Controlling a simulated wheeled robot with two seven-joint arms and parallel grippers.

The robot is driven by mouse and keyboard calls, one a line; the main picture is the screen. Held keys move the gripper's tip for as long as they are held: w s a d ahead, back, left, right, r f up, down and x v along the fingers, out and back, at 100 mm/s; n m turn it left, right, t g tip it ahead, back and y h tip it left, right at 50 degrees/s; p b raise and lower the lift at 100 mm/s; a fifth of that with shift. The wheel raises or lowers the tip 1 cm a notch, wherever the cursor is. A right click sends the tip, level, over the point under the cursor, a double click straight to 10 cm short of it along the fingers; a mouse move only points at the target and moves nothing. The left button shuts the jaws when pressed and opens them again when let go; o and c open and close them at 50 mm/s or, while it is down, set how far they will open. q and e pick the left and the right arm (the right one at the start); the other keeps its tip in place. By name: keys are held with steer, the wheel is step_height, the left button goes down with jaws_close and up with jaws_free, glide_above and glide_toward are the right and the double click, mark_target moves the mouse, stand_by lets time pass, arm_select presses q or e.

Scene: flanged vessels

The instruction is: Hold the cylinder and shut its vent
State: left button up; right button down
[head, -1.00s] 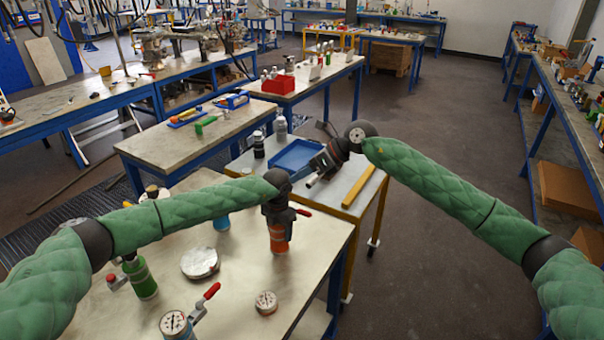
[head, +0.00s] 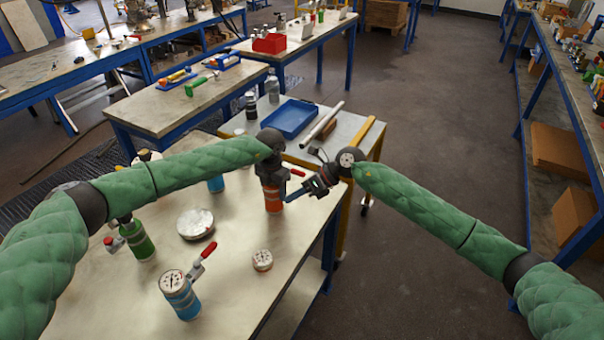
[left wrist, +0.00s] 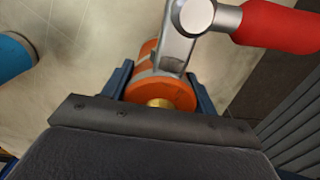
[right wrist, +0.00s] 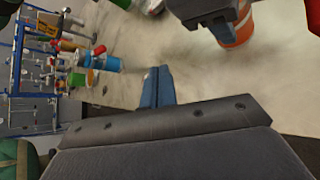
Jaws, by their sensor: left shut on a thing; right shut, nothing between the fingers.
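The orange cylinder (head: 273,204) stands upright near the right edge of the front table. My left gripper (head: 272,184) is shut on its upper part. In the left wrist view, the orange cylinder (left wrist: 168,92) sits between my left fingers (left wrist: 160,88). A grey metal lever with a red handle (left wrist: 278,27) sticks out from its vent to the right. My right gripper (head: 294,191) is shut and empty, close to the cylinder's right side. In the right wrist view, its closed fingers (right wrist: 157,86) are apart from the orange cylinder (right wrist: 237,30). The lever is mostly hidden in the head view.
A blue vessel with a gauge and red lever (head: 180,296), a green vessel (head: 138,240), a round metal lid (head: 195,224) and a small gauge (head: 262,260) stand on the table (head: 235,300). Behind is a cart with a blue tray (head: 290,118) and a pale rod (head: 322,121).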

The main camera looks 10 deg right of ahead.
mark_target(295, 172)
steer(key=shift+m+t+y, duration=0.3)
steer(key=shift+m+y, duration=0.2)
steer(key=shift+m, duration=0.3)
steer(key=s+f, duration=0.1)
steer(key=f, duration=0.1)
steer(key=s+f, duration=0.3)
steer(key=f, duration=0.1)
steer(key=shift+s+d+f, duration=0.2)
steer(key=shift+s, duration=0.15)
steer(key=d+f+m+t, duration=0.1)
steer(key=f+m, duration=0.1)
steer(key=m, duration=0.1)
steer(key=shift+s+d+t, duration=0.35)
steer(key=shift+t, duration=0.05)
steer(key=d+m+t, duration=0.1)
steer(key=m, duration=0.1)
steer(key=w+d+r+m+t, duration=0.1)
steer(key=w+d+m+t, duration=0.1)
steer(key=m, duration=0.1)
steer(key=shift+w+d+r+m, duration=0.15)
steer(key=shift+r+m, duration=0.05)
steer(key=shift+m, duration=0.1)
steer(key=w+d+r+m+t, duration=0.55)
steer(key=w+r+m, duration=0.2)
steer(key=m, duration=1.05)
steer(key=x, duration=0.9)
steer(key=shift+w+a, duration=0.15)
steer(key=shift+a, duration=0.15)
